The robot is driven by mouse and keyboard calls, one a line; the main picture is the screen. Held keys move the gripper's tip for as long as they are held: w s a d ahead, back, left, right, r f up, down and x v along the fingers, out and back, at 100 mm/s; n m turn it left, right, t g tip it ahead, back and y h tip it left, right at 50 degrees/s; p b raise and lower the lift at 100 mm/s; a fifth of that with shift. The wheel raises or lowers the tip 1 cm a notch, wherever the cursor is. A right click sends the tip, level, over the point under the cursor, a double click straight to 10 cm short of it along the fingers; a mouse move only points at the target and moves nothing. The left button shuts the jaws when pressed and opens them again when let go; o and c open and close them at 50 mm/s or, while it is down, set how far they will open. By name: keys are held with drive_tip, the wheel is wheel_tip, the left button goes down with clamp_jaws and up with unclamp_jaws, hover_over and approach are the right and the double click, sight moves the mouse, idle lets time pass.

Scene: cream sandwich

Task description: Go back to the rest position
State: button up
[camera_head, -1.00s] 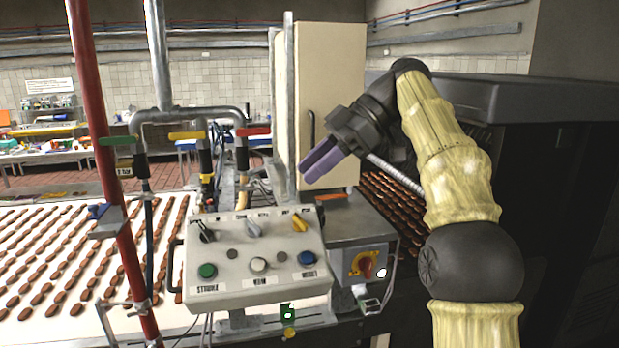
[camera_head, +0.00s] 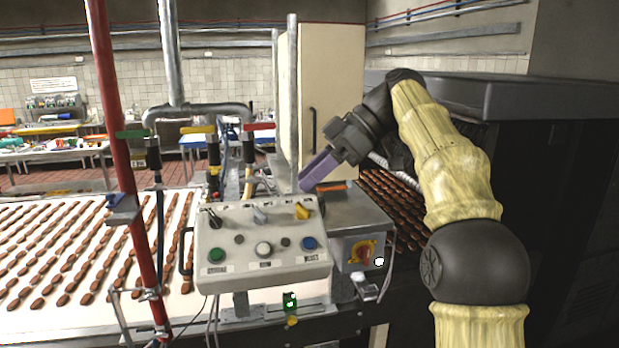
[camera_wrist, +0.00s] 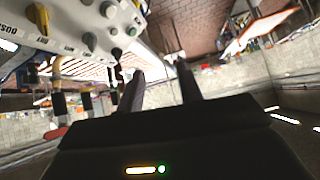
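My gripper (camera_head: 311,182), with purple fingers, is in the air just above the right end of the white control panel (camera_head: 225,262), clear of the knobs as far as I can tell. My arm bends down to it from the right. In the wrist view the two dark fingers of my gripper (camera_wrist: 159,72) stand apart with nothing between them, so it is open and empty. The control panel (camera_wrist: 72,22) shows at the upper left of the wrist view, with its knobs and buttons.
A red post (camera_head: 124,190) and valve pipes stand left of the panel. A white conveyor (camera_head: 20,318) carries rows of brown pieces. A cream cabinet (camera_head: 333,90) rises behind my gripper. A dark machine (camera_head: 560,200) fills the right. A grey box with a red-yellow switch (camera_head: 361,252) adjoins the panel.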

drive_tip(key=d+f+m+t+h, duration=0.25)
drive_tip(key=f+m, duration=0.35)
drive_tip(key=f, duration=0.4)
drive_tip(key=d+f+m+t+h, duration=0.1)
drive_tip(key=d+f+m+h, duration=0.15)
drive_tip(key=f+m, duration=0.55)
drive_tip(key=s+d+f+m+h, duration=0.2)
drive_tip(key=s+d+f, duration=0.3)
drive_tip(key=s+f, duration=0.45)
drive_tip(key=s+d+f+m+h, duration=0.3)
drive_tip(key=s+d+f, duration=0.2)
drive_tip(key=s+f, duration=0.45)
wheel_tip(320, 180, down, 11)
drive_tip(key=w+b, duration=0.1)
drive_tip(key=b, duration=0.8)
drive_tip(key=shift+t+b, duration=0.35)
drive_tip(key=shift+t, duration=0.1)
drive_tip(key=shift+f, duration=0.1)
